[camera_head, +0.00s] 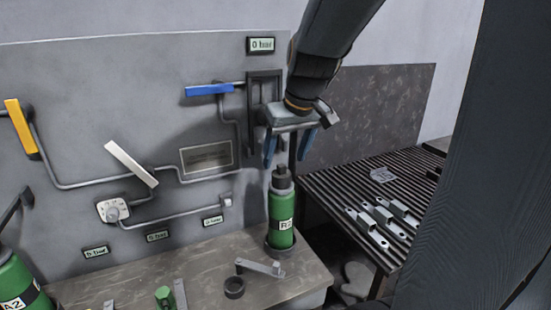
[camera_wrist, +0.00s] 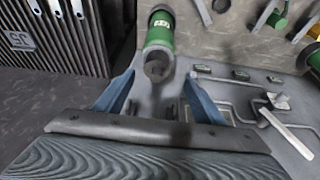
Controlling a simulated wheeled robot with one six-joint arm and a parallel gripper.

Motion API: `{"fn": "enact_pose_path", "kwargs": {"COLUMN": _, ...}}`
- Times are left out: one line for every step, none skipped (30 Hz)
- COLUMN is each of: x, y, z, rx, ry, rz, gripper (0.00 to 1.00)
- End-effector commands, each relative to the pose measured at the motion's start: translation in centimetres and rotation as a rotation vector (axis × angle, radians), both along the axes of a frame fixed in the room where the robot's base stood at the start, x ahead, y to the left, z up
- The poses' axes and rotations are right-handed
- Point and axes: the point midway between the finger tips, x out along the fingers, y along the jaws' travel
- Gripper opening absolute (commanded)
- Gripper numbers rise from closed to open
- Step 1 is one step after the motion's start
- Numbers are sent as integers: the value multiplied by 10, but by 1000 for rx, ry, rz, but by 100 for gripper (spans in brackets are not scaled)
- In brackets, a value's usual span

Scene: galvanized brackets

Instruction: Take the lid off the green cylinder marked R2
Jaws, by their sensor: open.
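The green cylinder marked R2 (camera_head: 281,222) stands upright in a dark ring at the right end of the bench, with a black band and white label. Its dark grey lid (camera_head: 282,180) is on top. In the wrist view the cylinder (camera_wrist: 160,32) shows beyond my fingers, with its lid (camera_wrist: 158,66) facing the camera. My gripper (camera_head: 289,152) is open and empty, with its blue fingers pointing down a little above the lid. In the wrist view the gripper (camera_wrist: 157,95) has its fingers apart, one on each side of the lid's line, not visibly touching it.
Another green cylinder, A2 (camera_head: 14,285), stands at the far left. A dark ring (camera_head: 234,287), a metal bracket (camera_head: 261,267) and a small green part (camera_head: 164,297) lie on the bench (camera_head: 205,265). Pipes and a blue handle (camera_head: 209,90) are on the panel behind. A slatted table (camera_head: 335,190) holds several brackets at right.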

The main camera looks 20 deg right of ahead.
Motion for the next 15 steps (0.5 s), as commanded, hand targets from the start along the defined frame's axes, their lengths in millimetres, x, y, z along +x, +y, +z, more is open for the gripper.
{"fn": "enact_pose_path", "kwargs": {"x": 1, "y": -2, "z": 5, "rx": -1, "ry": -6, "rz": 1, "gripper": 64}}
{"fn": "enact_pose_path", "kwargs": {"x": 2, "y": -2, "z": 5, "rx": -2, "ry": -7, "rz": 1, "gripper": 64}}
{"fn": "enact_pose_path", "kwargs": {"x": 3, "y": -2, "z": 4, "rx": -3, "ry": -9, "rz": 3, "gripper": 64}}
{"fn": "enact_pose_path", "kwargs": {"x": 5, "y": -2, "z": 1, "rx": -3, "ry": -9, "rz": 4, "gripper": 64}}
{"fn": "enact_pose_path", "kwargs": {"x": 6, "y": -1, "z": -1, "rx": -2, "ry": -8, "rz": 6, "gripper": 64}}
{"fn": "enact_pose_path", "kwargs": {"x": 7, "y": -1, "z": -6, "rx": -2, "ry": -7, "rz": 7, "gripper": 64}}
{"fn": "enact_pose_path", "kwargs": {"x": 9, "y": -1, "z": -9, "rx": -2, "ry": -7, "rz": 8, "gripper": 64}}
{"fn": "enact_pose_path", "kwargs": {"x": 10, "y": 0, "z": -11, "rx": -3, "ry": -8, "rz": 9, "gripper": 64}}
{"fn": "enact_pose_path", "kwargs": {"x": 11, "y": 0, "z": -15, "rx": -3, "ry": -7, "rz": 9, "gripper": 64}}
{"fn": "enact_pose_path", "kwargs": {"x": 12, "y": 0, "z": -17, "rx": -3, "ry": -8, "rz": 10, "gripper": 64}}
{"fn": "enact_pose_path", "kwargs": {"x": 13, "y": 0, "z": -18, "rx": -3, "ry": -8, "rz": 10, "gripper": 64}}
{"fn": "enact_pose_path", "kwargs": {"x": 14, "y": 0, "z": -21, "rx": -3, "ry": -8, "rz": 10, "gripper": 64}}
{"fn": "enact_pose_path", "kwargs": {"x": 15, "y": 0, "z": -22, "rx": -2, "ry": -7, "rz": 9, "gripper": 64}}
{"fn": "enact_pose_path", "kwargs": {"x": 15, "y": -1, "z": -25, "rx": -2, "ry": -7, "rz": 9, "gripper": 64}}
{"fn": "enact_pose_path", "kwargs": {"x": 17, "y": -1, "z": -29, "rx": -1, "ry": -6, "rz": 8, "gripper": 64}}
